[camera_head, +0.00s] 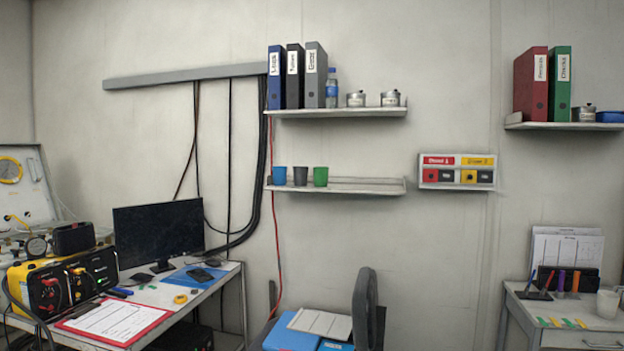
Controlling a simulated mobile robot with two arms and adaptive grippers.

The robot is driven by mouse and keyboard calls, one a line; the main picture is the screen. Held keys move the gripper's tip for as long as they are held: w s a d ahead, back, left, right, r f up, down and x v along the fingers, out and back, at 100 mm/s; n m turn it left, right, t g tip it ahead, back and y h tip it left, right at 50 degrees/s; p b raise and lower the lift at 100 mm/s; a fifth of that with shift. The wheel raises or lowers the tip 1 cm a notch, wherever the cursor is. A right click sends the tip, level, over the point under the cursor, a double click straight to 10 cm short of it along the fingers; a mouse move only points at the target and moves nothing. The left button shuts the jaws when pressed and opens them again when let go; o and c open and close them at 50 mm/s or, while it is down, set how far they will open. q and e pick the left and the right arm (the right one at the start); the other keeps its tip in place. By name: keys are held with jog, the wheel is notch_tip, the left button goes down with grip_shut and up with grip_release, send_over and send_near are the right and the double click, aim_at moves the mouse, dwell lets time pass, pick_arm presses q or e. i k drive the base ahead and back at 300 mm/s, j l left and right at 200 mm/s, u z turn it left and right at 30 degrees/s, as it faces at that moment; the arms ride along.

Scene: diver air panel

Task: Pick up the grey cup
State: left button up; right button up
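The grey cup (300,176) stands upright on the left part of the lower wall shelf (365,187). It is between a blue cup (279,175) on its left and a green cup (320,177) on its right, with only small gaps. Neither of my grippers shows in the head view.
An upper shelf (340,112) with binders, a bottle and tins hangs above the cups. The lower shelf's right part is bare. Below are a chair (365,310) and blue folders (290,335). A desk (215,297) with a monitor (160,232) stands left; dark cables (262,160) hang beside the shelf.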

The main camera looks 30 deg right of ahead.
aim_at(300, 173)
jog(key=i+l+u, duration=0.1)
jog(key=l, duration=0.25)
jog(key=i+l, duration=0.3)
jog(key=i+l+u, duration=0.15)
jog(key=i+l, duration=0.25)
jog(key=l, duration=0.35)
jog(key=u, duration=0.05)
